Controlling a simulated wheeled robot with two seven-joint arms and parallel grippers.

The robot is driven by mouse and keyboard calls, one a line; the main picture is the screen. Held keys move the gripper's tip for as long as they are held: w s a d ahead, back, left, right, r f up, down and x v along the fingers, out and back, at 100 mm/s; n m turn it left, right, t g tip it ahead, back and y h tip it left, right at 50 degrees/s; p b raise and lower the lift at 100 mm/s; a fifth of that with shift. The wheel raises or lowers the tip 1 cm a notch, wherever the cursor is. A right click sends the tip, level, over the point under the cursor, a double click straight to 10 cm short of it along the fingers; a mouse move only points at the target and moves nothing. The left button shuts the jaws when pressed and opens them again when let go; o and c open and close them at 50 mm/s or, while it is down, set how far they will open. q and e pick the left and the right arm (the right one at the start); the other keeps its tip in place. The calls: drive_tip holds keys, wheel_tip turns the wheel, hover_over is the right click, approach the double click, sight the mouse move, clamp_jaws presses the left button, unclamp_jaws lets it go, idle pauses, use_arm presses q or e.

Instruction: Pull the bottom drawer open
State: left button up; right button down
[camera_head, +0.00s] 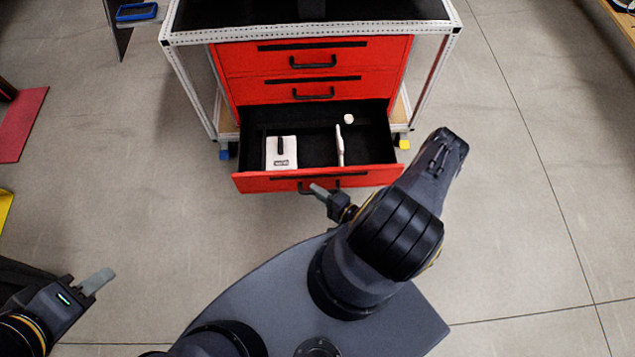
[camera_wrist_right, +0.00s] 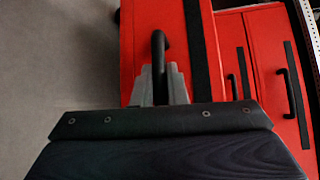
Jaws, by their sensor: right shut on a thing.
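The red bottom drawer (camera_head: 260,182) of the cabinet stands pulled out in the head view, and its black inside shows. My right gripper (camera_head: 318,190) is at the drawer's front, shut on its black handle (camera_head: 305,189). In the right wrist view the grey fingers of my right gripper (camera_wrist_right: 160,85) close around the black bottom drawer handle (camera_wrist_right: 159,50). My left gripper (camera_head: 97,281) is at the lower left, away from the cabinet. Its fingers show from the side, so I cannot tell whether they are open.
The drawer holds a white box (camera_head: 281,152) with a black handle, a thin white item (camera_head: 340,146) and a small white round item (camera_head: 349,118). Two upper drawers (camera_head: 312,58) are shut. A white metal frame (camera_head: 437,75) surrounds the cabinet. The floor (camera_head: 520,230) at the right is clear.

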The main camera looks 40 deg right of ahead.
drive_tip(key=shift+s, duration=0.1)
drive_tip(key=c, duration=1.5)
unclamp_jaws()
drive_tip(key=shift+o, duration=0.2)
drive_tip(key=p+v, duration=0.1)
drive_tip(key=v, duration=0.6)
drive_tip(key=shift+s+p, duration=0.3)
drive_tip(key=shift+s, duration=0.1)
drive_tip(key=shift+d+r, duration=0.1)
